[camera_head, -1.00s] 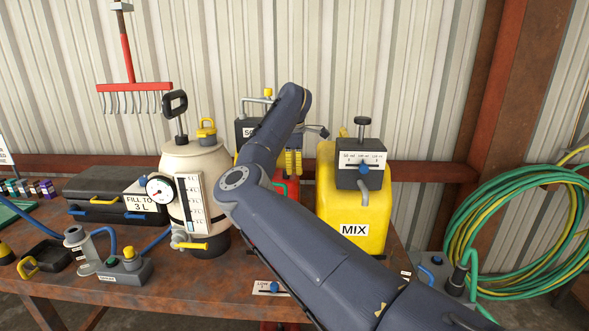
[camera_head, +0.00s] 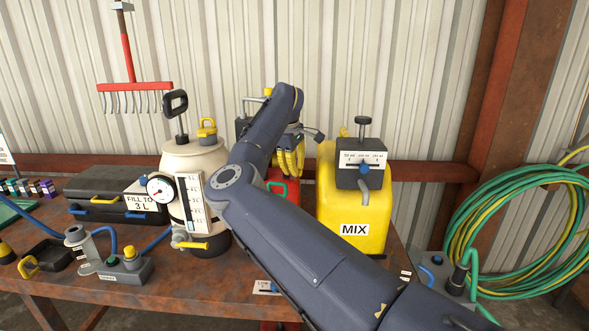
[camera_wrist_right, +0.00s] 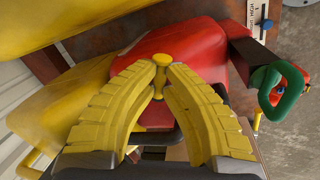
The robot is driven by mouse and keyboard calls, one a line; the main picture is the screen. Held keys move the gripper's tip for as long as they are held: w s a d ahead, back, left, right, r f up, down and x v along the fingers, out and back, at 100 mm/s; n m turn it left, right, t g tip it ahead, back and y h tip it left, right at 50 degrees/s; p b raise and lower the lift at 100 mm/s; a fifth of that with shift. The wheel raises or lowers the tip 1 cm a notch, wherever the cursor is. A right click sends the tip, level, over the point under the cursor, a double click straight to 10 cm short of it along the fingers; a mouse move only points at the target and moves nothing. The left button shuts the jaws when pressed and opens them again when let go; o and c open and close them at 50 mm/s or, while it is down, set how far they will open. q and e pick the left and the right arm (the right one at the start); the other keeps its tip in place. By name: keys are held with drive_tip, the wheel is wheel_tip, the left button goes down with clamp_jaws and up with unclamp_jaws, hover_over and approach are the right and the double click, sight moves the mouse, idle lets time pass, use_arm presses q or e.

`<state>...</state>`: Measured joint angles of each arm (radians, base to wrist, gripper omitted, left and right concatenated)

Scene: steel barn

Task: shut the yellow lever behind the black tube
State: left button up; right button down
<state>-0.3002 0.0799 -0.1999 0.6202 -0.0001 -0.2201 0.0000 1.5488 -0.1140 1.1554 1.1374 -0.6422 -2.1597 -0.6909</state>
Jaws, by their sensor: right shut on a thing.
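In the wrist view, the yellow fingers of my right gripper (camera_wrist_right: 160,88) meet on a small yellow piece with a rounded end (camera_wrist_right: 161,60). It looks like the yellow lever, over the red can's body (camera_wrist_right: 190,50). A black bar (camera_wrist_right: 155,138) shows between the fingers, lower in that view; I cannot tell whether it is the black tube. My right arm hides much of this spot in the head view. My left gripper is not in view.
The cream tank (camera_head: 186,160) with its gauge stands close on the left. The yellow MIX can (camera_head: 350,212) stands close on the right.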

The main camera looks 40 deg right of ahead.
drive_tip(key=m, duration=0.2)
drive_tip(key=a+m, duration=0.1)
drive_tip(key=m, duration=0.1)
drive_tip(key=m+g, duration=0.1)
drive_tip(key=m, duration=0.1)
drive_tip(key=shift+s+a+f, duration=0.1)
drive_tip(key=shift+a, duration=0.2)
drive_tip(key=m, duration=0.3)
drive_tip(key=shift+a+m+g, duration=0.4)
drive_tip(key=shift+w+a+m+g, duration=0.15)
drive_tip(key=shift+w+m, duration=0.05)
drive_tip(key=shift+m, duration=0.55)
drive_tip(key=shift+w+a+m+g, duration=0.15)
drive_tip(key=shift+m, duration=0.9)
drive_tip(key=c, duration=1.4)
unclamp_jaws()
drive_tip(key=shift+w, duration=0.1)
drive_tip(key=v, duration=1.2)
drive_tip(key=shift+d, duration=0.15)
